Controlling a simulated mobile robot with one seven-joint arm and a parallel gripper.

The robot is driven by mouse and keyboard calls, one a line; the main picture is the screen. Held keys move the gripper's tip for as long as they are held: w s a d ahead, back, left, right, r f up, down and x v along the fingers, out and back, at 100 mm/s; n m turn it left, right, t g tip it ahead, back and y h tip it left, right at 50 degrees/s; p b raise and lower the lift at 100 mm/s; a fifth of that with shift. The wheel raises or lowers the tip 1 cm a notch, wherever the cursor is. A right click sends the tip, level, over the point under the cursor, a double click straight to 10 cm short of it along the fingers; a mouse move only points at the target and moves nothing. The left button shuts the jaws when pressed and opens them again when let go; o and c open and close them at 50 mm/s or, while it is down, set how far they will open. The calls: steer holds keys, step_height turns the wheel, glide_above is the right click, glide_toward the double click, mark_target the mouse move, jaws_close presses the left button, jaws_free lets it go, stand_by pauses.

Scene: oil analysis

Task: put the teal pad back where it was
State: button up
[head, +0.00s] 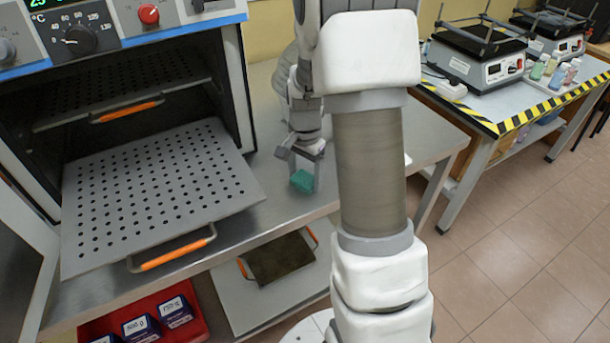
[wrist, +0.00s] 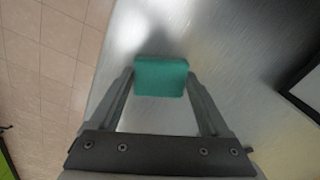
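The teal pad (head: 302,181) is a small block over the steel counter, right of the oven's pulled-out shelf. It also shows in the wrist view (wrist: 161,76), between my fingertips. My gripper (head: 304,172) points down with one finger along each side of the pad, and seems shut on it; the fingers also show in the wrist view (wrist: 160,82). I cannot tell whether the pad touches the counter (head: 262,150) or hangs just above it.
An open oven with a perforated shelf (head: 150,195) and orange handle (head: 172,254) stands left. A red bin (head: 190,300) with blue boxes and a dark tray (head: 280,258) are below. Hotplates (head: 480,55) and bottles (head: 555,72) stand on the right table.

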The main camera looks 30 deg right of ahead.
mark_target(305, 179)
steer(key=shift+o, duration=1.4)
step_height(305, 179, up, 12)
steer(key=p, duration=0.3)
steer(key=s+a+r+n+t, duration=0.2)
steer(key=s+a+r+n, duration=0.4)
steer(key=s, duration=0.3)
steer(key=s+a+r+n+t, duration=0.3)
steer(key=s+a+r+n, duration=0.3)
steer(key=s, duration=0.3)
steer(key=shift+s+a+r+n+t, duration=0.2)
steer(key=shift+s+r+n+t, duration=0.1)
steer(key=shift+n, duration=0.3)
step_height(305, 179, up, 7)
steer(key=p, duration=0.6)
steer(key=shift+f+p, duration=0.15)
steer(key=shift+p, duration=0.15)
